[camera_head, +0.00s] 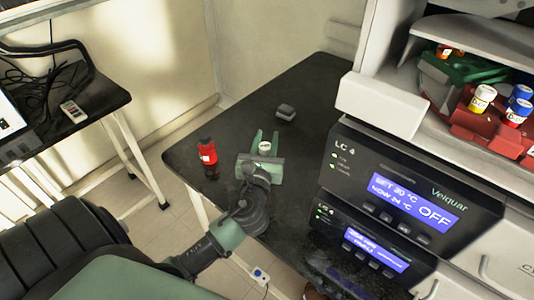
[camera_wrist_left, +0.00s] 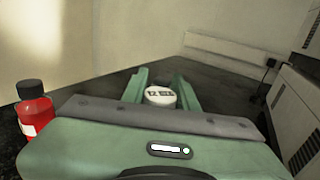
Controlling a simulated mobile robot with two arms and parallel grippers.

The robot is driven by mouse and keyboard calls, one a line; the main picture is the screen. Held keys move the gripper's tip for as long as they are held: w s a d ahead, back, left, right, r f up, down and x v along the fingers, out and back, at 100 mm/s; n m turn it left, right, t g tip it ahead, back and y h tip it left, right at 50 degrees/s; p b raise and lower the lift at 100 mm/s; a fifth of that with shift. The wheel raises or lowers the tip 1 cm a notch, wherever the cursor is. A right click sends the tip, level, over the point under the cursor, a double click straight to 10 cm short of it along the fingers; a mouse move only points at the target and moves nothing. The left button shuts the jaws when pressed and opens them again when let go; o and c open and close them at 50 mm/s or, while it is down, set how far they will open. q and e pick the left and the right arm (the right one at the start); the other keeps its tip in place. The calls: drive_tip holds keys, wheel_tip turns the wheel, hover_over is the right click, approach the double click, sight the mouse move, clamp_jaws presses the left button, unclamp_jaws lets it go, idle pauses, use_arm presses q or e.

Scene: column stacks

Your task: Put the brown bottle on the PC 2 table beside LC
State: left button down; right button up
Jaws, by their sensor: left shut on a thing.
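My left gripper (camera_head: 266,139) is over the dark table (camera_head: 230,122) beside the LC 4 unit (camera_head: 420,185). It is shut on a bottle whose round white cap (camera_head: 265,148) shows between the green fingers. In the left wrist view, the cap (camera_wrist_left: 160,95) carries dark print and sits between the fingers of the left gripper (camera_wrist_left: 159,76). The bottle's body is hidden, so I cannot see its colour or tell whether its base touches the table. My right gripper is not in view.
A red bottle (camera_head: 208,157) with a dark cap stands left of the gripper; it also shows in the left wrist view (camera_wrist_left: 35,115). A small dark block (camera_head: 285,112) lies farther back. The instrument's open bay holds several capped vials (camera_head: 482,98).

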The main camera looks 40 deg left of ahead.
use_arm(q)
drive_tip(key=shift+f+b, duration=0.6)
drive_tip(key=shift+f, duration=1.5)
drive_tip(key=shift+f, duration=0.1)
drive_tip(key=c, duration=1.1)
unclamp_jaws()
drive_tip(key=shift+b+v, duration=0.85)
drive_tip(key=shift+v, duration=5.25)
drive_tip(key=shift+w, duration=0.1)
